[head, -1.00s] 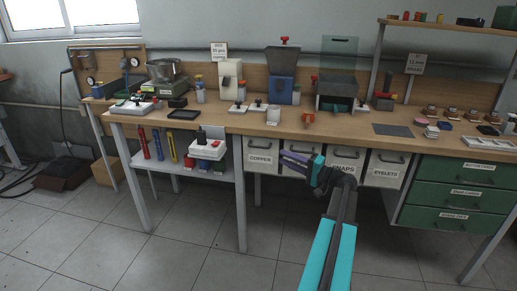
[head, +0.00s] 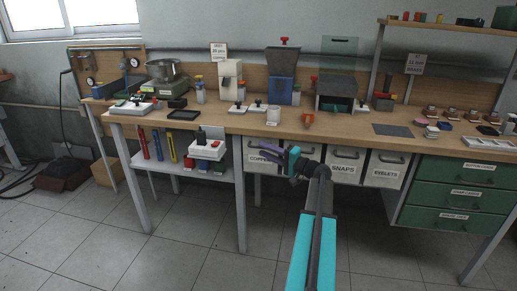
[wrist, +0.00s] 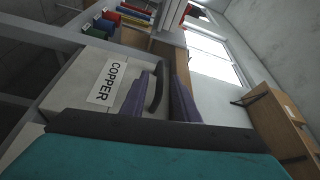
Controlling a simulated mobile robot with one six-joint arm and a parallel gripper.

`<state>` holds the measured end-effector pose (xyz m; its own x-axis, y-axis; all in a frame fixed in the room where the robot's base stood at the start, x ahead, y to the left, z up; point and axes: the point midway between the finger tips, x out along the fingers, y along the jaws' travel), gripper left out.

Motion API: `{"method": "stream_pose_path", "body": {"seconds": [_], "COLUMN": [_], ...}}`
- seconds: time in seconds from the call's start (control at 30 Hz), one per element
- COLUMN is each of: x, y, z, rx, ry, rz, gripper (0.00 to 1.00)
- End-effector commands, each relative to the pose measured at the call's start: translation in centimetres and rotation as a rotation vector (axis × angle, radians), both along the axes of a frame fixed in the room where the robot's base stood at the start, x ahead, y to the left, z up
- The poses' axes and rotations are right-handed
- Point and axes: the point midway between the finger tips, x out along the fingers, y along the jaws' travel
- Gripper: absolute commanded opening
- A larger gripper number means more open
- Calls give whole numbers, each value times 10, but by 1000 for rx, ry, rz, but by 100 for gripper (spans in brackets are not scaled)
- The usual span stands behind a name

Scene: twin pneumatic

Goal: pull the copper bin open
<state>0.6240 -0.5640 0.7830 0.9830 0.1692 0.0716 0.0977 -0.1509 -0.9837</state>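The copper bin (head: 257,168) is a pale bin with a COPPER label and a dark handle, hanging under the workbench at the left of the row. In the wrist view its front (wrist: 75,85), label and curved black handle (wrist: 155,93) show close up. My gripper (head: 266,150) has purple fingers and is at the upper front of this bin, covering part of it. In the wrist view the fingers (wrist: 161,85) are apart, with the handle showing between them. I cannot tell whether they touch the handle. The bin looks shut.
The snaps bin (head: 343,168) and eyelets bin (head: 386,171) hang to the right, then green drawers (head: 462,190). A bench leg (head: 240,210) and low shelf (head: 190,171) stand to the left. The workbench top (head: 350,125) is just above my gripper. The floor in front is clear.

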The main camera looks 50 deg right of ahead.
Motion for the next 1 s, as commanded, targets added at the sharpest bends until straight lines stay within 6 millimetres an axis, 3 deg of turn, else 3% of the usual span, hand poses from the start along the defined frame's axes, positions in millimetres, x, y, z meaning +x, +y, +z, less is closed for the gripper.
{"method": "stream_pose_path", "body": {"seconds": [0.3, 0.7, 0.73, 0.9, 1.0], "x": [35, 40, 40, 40, 40], "y": [6, 7, 7, 7, 7], "z": [3, 3, 3, 3, 3], "rx": [0, 0, 0, 0, 0], "ry": [0, 0, 0, 0, 0], "rz": [2, 0, 0, 0, 0], "gripper": [28, 28, 26, 0, 0]}}
